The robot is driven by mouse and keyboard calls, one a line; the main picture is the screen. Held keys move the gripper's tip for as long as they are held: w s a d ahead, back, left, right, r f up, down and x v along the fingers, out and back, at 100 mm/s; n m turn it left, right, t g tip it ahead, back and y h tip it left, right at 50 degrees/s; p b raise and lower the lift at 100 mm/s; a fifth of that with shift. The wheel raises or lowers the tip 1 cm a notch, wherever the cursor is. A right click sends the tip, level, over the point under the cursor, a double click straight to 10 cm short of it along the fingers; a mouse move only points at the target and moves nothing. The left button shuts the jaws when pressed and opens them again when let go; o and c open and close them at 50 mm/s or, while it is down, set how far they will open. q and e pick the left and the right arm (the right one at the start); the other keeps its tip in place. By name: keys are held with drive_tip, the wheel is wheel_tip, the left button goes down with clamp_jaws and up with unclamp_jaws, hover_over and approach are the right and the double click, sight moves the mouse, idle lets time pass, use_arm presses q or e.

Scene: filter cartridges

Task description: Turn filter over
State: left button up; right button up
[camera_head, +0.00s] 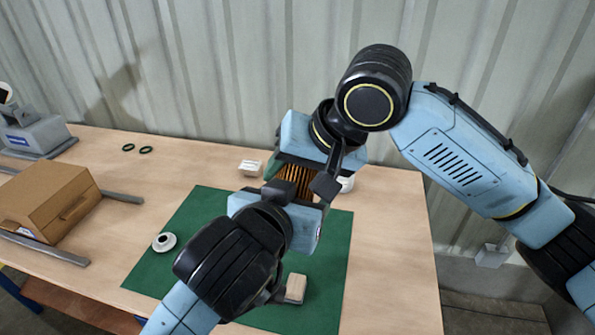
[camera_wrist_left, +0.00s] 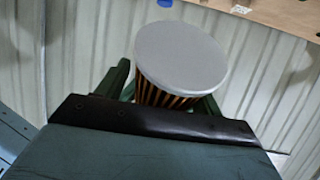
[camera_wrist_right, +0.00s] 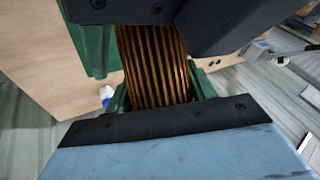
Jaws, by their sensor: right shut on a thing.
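The filter (camera_head: 295,178) has orange-brown pleats and is held up above the green mat (camera_head: 335,240), between my two grippers. My right gripper (camera_head: 308,165) is shut on it from the far side; the pleats (camera_wrist_right: 155,65) run between its fingers in the right wrist view. My left gripper (camera_head: 290,192) is close on the near side. In the left wrist view the filter's flat grey end cap (camera_wrist_left: 182,57) faces up toward the camera, and the green fingers stand apart on either side of the filter. Whether they touch it is hidden.
A white ring-shaped part (camera_head: 165,241) and a beige block (camera_head: 296,288) lie on the mat. A corrugated wall stands behind.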

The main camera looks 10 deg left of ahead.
use_arm(q)
drive_tip(key=shift+o, duration=1.1)
drive_tip(key=shift+f, duration=0.1)
